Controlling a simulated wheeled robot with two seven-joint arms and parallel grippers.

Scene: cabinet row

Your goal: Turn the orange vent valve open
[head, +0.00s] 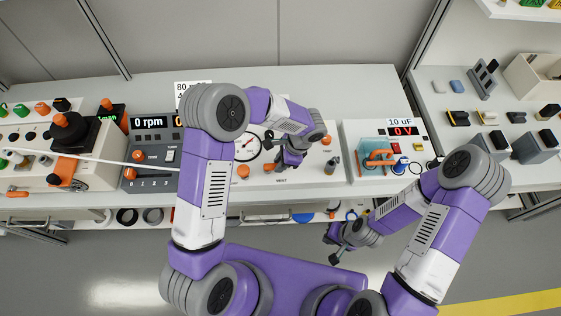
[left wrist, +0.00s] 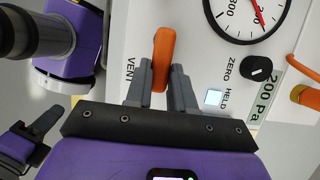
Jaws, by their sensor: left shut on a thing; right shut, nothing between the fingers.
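The orange vent valve handle (left wrist: 163,52) is a flat upright lever on the white panel, with the word VENT printed beside it in the left wrist view. My left gripper (left wrist: 161,80) is shut on this handle, one finger on each side. In the head view my left gripper (head: 281,165) is over the white panel and hides most of the valve. My right gripper (head: 334,260) is shut and empty, low in front of the bench edge and away from the valve.
A round gauge (left wrist: 250,12) with a red needle, a black ZERO knob (left wrist: 259,68) and a lit HELD square (left wrist: 213,97) are close to the valve. A box with a red 0 V display (head: 403,131) stands to the right. The grey rpm unit (head: 150,150) is at the left.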

